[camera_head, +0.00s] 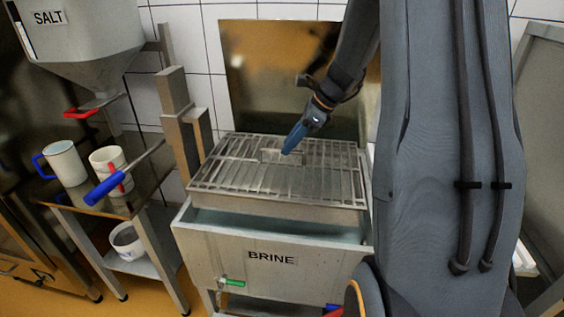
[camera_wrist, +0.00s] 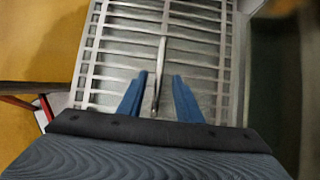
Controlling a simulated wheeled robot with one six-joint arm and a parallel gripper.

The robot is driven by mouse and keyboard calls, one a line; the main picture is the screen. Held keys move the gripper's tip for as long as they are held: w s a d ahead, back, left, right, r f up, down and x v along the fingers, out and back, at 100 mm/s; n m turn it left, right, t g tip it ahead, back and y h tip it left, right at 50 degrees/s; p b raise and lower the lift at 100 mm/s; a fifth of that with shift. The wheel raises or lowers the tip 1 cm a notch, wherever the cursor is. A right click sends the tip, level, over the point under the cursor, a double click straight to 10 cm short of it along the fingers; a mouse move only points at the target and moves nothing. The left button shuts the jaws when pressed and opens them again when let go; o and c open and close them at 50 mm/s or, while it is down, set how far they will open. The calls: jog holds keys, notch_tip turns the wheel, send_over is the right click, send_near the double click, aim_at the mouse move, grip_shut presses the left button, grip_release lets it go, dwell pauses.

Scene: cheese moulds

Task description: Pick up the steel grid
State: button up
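The steel grid (camera_head: 325,188) is a flat rack of metal bars with an upright handle near its middle. It lies over the top of the tank labelled BRINE (camera_head: 200,238). My gripper (camera_head: 288,152) reaches down to the handle from above. In the wrist view, the grid (camera_wrist: 108,58) fills the middle, and its handle (camera_wrist: 162,52) stands between the two blue fingers of my gripper (camera_wrist: 160,76). The fingers are open, with a visible gap on each side of the handle. My arm covers the right part of the head view.
A metal side table (camera_head: 130,210) at left holds a white mug with a blue handle (camera_head: 66,163) and another cup (camera_head: 108,165). A blue-handled lever (camera_head: 105,188) juts out there. The SALT hopper (camera_head: 85,45) hangs above. A brownish panel (camera_head: 262,80) stands behind the tank.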

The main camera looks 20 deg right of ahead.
aim_at(282, 159)
jog(key=shift+p+x, duration=0.65)
jog(key=shift+x, duration=1.65)
jog(key=shift+a+r, duration=0.1)
jog(key=shift+a, duration=0.05)
grip_shut()
jog(key=shift+r, duration=0.1)
